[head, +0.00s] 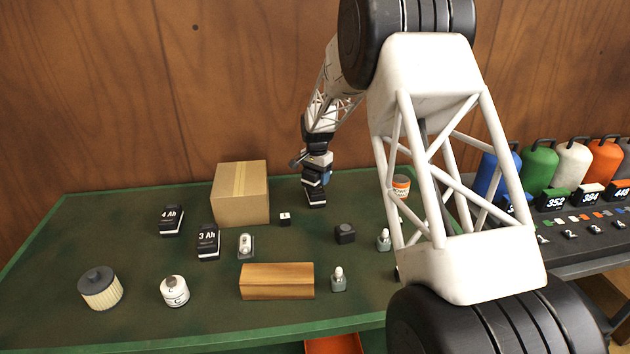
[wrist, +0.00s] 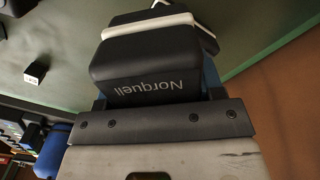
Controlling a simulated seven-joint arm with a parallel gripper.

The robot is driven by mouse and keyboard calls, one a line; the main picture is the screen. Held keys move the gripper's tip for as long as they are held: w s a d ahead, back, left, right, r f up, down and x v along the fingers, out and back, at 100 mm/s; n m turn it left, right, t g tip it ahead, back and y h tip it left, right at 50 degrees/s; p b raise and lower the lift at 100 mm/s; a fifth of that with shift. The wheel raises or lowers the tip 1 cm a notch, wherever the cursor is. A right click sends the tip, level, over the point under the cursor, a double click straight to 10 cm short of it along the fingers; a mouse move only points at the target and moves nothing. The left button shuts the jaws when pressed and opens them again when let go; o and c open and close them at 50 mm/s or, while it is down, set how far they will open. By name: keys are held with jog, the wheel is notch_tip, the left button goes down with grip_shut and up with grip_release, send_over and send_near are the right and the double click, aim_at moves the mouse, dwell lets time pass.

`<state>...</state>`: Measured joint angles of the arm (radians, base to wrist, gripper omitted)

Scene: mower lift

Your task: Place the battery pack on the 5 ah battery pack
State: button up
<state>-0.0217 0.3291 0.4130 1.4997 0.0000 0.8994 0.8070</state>
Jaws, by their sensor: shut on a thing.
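My gripper (head: 317,180) is at the back middle of the green table, right of the cardboard box, pointing down. It is shut on a black battery pack, which shows in the wrist view (wrist: 150,75) with "Norquell" on its side. A white band and another black part (wrist: 155,17) show just beyond it. In the head view a dark block with pale edges (head: 315,198) is right under the gripper, at the table. I cannot tell whether this is a second pack touching the held one. No 5 Ah label is readable. Packs marked 4 Ah (head: 171,221) and 3 Ah (head: 208,242) lie left.
The cardboard box (head: 240,195) stands close left of my gripper. A small marked cube (head: 285,219), a dark block (head: 345,233), a wooden block (head: 277,281), bottles (head: 338,280) and a ribbed filter (head: 100,288) stand nearer. Bare table lies between them.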

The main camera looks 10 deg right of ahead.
jog(key=shift+w+f, duration=0.15)
jog(key=shift+w, duration=1.5)
jog(key=shift+f, duration=1.75)
jog(key=shift+f, duration=0.15)
jog(key=o, duration=1.2)
notch_tip(320, 180, up, 12)
jog(key=shift+r, duration=0.1)
